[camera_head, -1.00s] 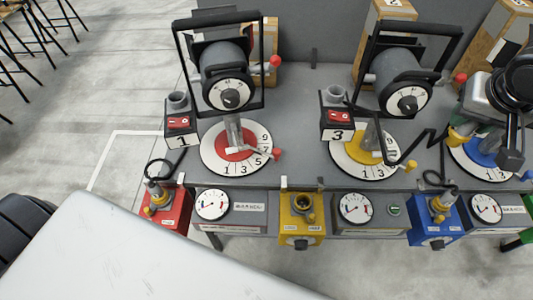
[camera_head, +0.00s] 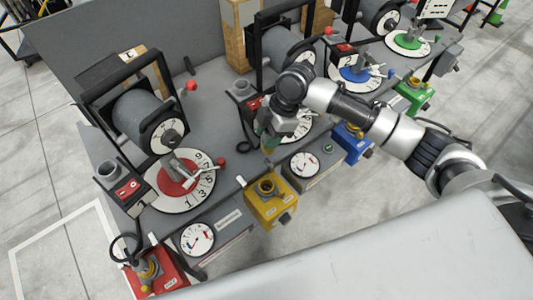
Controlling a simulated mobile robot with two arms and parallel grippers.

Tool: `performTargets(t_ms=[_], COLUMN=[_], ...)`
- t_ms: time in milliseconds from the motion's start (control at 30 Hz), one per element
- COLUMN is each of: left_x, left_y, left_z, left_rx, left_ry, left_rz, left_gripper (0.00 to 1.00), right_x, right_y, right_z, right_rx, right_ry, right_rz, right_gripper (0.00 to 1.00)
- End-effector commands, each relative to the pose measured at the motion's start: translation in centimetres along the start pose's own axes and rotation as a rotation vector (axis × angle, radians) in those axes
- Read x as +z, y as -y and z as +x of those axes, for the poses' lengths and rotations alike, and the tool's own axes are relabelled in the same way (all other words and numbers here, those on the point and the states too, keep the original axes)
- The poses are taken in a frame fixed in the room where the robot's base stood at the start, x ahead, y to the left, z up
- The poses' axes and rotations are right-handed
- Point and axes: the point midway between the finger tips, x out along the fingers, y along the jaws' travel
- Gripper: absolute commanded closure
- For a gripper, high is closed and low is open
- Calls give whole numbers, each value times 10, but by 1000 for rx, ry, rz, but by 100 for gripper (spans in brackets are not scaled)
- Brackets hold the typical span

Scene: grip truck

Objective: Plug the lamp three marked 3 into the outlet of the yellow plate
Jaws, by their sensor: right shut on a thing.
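The lamp (camera_head: 287,47) over the yellow-centred dial stands at the back middle in a black frame; its number 3 is hidden now. My right gripper (camera_head: 283,127) reaches in from the right in front of this lamp and covers part of its dial (camera_head: 305,127). It is shut on a plug (camera_head: 268,144), which hangs downward. The yellow plate (camera_head: 268,212) is at the front edge of the table, and its round outlet (camera_head: 267,187) is open and empty. The plug is above and behind the outlet, apart from it. My left gripper is out of view.
A red plate (camera_head: 160,279) with a plug in it is at front left, below another lamp (camera_head: 150,115). Gauges (camera_head: 197,238) stand between the plates. A blue plate (camera_head: 352,146) and a green plate (camera_head: 414,98) are further right. A black cable (camera_head: 241,146) loops beside the gripper.

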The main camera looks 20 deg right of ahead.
Motion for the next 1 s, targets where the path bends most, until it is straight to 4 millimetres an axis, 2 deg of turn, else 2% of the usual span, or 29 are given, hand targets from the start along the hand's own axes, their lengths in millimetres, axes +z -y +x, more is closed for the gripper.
performTargets(t_ms=[33,200,333,567,1000], left_x=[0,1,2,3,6], left_y=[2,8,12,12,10], left_z=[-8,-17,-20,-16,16], left_rx=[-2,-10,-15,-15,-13], left_ry=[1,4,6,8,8], left_rz=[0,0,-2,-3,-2], left_gripper=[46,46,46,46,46], right_x=[-2,2,4,7,21], right_y=[6,22,31,34,34], right_z=[8,38,51,62,95], right_rx=[-42,-143,-187,-202,-201], right_ry=[-2,1,3,4,6], right_rz=[-84,-338,-450,-495,-493], right_gripper=[92,92,92,92,92])
